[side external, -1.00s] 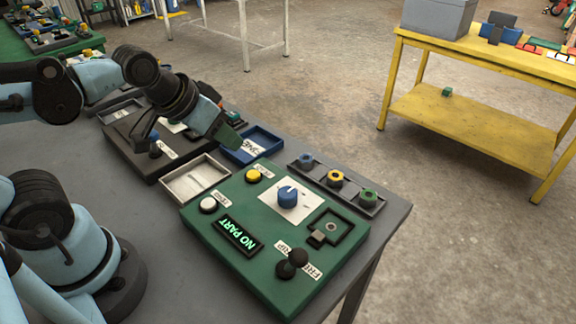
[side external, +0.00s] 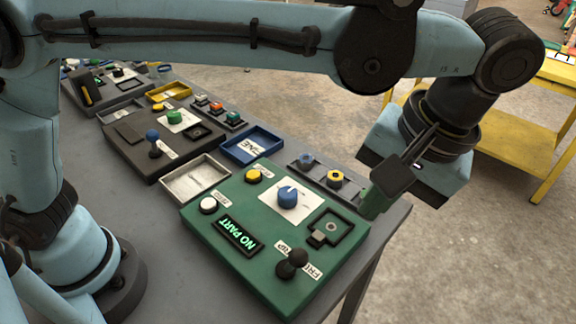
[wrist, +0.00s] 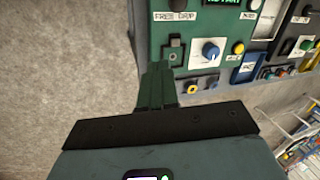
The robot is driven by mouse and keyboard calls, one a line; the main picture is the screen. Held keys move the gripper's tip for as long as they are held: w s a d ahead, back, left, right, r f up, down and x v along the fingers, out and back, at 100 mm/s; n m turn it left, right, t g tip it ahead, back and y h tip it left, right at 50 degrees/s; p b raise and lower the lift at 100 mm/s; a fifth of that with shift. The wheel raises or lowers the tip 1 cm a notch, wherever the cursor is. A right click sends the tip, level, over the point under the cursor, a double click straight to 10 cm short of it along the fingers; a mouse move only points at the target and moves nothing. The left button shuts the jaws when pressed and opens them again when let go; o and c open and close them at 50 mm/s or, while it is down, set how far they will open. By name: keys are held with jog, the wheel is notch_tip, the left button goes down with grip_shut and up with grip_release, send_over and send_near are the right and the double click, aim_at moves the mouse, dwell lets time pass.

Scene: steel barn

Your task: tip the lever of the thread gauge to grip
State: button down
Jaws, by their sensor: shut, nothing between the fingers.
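The thread gauge is a green panel (side external: 222,255) at the front of the bench in the side view. It carries a lit NO PART display (side external: 238,236), a blue knob (side external: 288,196), a square black socket (side external: 330,230), and yellow and white buttons. Its black ball lever (side external: 298,257) stands at the near right corner, with GRIP and FREE labels partly hidden behind it. My gripper (side external: 372,203) is shut and empty beside the gauge's far right edge, apart from the lever. In the wrist view its green fingers (wrist: 158,70) are together below the panel (wrist: 190,45).
A dark rack (side external: 316,177) with ring-like parts lies along the gauge's far side; my gripper hides its right end. A blue tray (side external: 250,157), a metal tray (side external: 166,184) and a dark panel (side external: 123,140) lie to the left. A yellow table (side external: 500,130) stands behind.

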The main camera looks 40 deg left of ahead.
aim_at(294, 262)
jog(key=s+d+f+y, duration=0.1)
jog(key=s+d+y, duration=0.1)
jog(key=s+d, duration=0.25)
jog(key=a+r+x, duration=0.1)
jog(key=a+x, duration=0.1)
jog(key=x, duration=0.9)
jog(key=shift+s+n, duration=0.3)
dwell(0.3)
jog(key=shift+a+r+h, duration=0.15)
jog(key=shift+h, duration=0.55)
